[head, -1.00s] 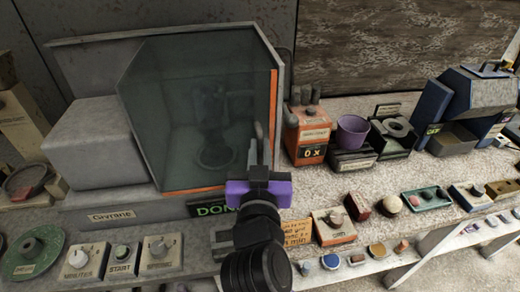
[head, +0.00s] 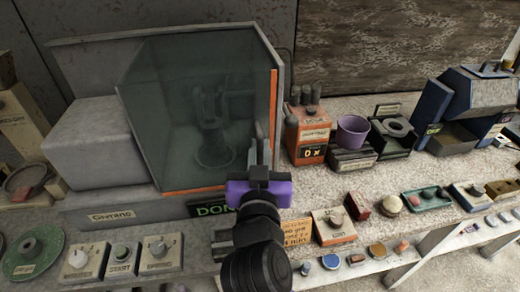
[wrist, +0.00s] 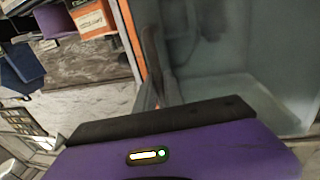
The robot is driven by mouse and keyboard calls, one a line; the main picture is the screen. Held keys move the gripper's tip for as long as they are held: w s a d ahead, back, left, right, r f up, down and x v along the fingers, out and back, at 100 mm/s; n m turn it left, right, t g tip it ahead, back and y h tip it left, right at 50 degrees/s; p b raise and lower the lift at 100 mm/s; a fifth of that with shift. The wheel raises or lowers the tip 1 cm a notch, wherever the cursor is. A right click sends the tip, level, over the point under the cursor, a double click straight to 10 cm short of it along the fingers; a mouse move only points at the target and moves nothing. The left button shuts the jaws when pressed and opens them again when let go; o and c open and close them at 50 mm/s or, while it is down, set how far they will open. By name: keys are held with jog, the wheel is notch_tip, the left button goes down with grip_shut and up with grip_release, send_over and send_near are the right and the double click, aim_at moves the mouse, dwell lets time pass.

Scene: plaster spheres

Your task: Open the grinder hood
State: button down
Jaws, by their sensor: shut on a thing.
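The grinder hood (head: 160,75) is a grey box with a dark, see-through front pane and an orange strip along its right and lower edges. The hood looks closed, with the grinder (head: 212,135) dimly visible behind the pane. My gripper (head: 260,138), with a purple body, is at the lower right edge of the hood. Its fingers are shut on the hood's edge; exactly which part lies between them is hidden. In the wrist view the fingers (wrist: 152,65) lie beside the orange strip (wrist: 132,40), with the pane to the right.
An orange box (head: 307,135), a purple cup (head: 352,131) and a blue machine (head: 465,105) stand right of the hood. A control panel with knobs (head: 120,258) is in front at left. Small stones and trays line the front shelf. A wall is close behind.

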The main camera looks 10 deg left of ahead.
jog(key=s+a+b, duration=0.2)
jog(key=a+b, duration=0.1)
jog(key=a, duration=0.3)
jog(key=s+a+b, duration=0.2)
jog(key=a+b, duration=0.2)
jog(key=a, duration=0.3)
jog(key=s+a+b, duration=0.2)
jog(key=a+b, duration=0.1)
jog(key=a, duration=0.4)
jog(key=shift+a+b, duration=0.2)
jog(key=shift+b, duration=0.1)
jog(key=c, duration=1.5)
grip_release()
jog(key=shift+o, duration=0.2)
send_near(161, 151)
jog(key=shift+s+b, duration=0.35)
jog(key=shift+s, duration=0.5)
